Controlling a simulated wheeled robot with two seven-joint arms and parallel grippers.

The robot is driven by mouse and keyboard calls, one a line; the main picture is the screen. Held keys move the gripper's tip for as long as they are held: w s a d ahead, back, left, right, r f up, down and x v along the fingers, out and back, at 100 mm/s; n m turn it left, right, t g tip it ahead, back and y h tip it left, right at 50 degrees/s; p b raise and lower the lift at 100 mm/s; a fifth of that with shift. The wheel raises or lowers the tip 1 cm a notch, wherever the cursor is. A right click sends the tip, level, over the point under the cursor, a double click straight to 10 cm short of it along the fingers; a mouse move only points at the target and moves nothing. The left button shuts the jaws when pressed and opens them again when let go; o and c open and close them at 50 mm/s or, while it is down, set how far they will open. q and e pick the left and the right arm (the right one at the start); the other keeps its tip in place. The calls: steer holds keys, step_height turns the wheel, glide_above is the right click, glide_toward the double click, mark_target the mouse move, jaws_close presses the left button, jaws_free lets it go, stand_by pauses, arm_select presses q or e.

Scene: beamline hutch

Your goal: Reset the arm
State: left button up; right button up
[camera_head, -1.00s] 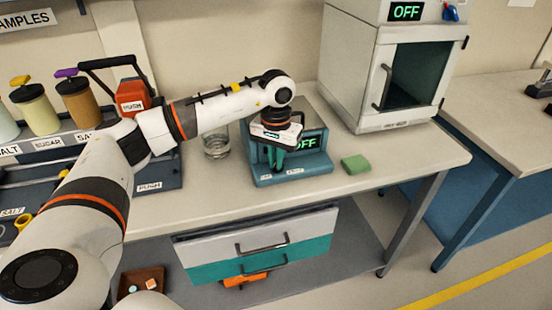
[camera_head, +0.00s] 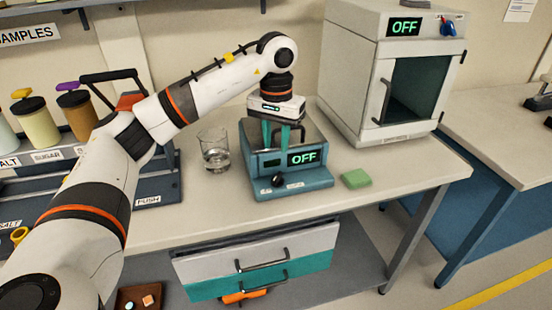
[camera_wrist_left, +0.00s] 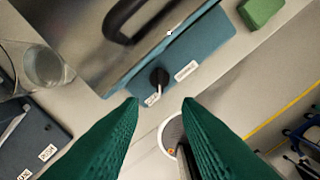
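My left gripper (camera_head: 277,140) hangs fingers down over the teal device (camera_head: 318,182) on the bench. Its green fingers are apart with nothing between them, as the left wrist view (camera_wrist_left: 161,102) shows. The device has a green OFF display (camera_head: 303,157) and a black knob (camera_head: 278,180) on its front. In the left wrist view the knob (camera_wrist_left: 158,77) lies beyond the fingertips, apart from them. My left arm (camera_head: 190,95) reaches in from the left, bent at the elbow. My right gripper is not in view.
A glass beaker (camera_head: 213,150) stands left of the device and a green block (camera_head: 355,179) lies right of it. A white oven (camera_head: 350,75) reading OFF stands behind right. Labelled dispensers (camera_head: 37,122) stand at left. The bench's right front is clear.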

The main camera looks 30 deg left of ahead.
arm_select(q)
step_height(320, 180, up, 2)
steer(key=shift+r, duration=0.1)
stand_by(0.5)
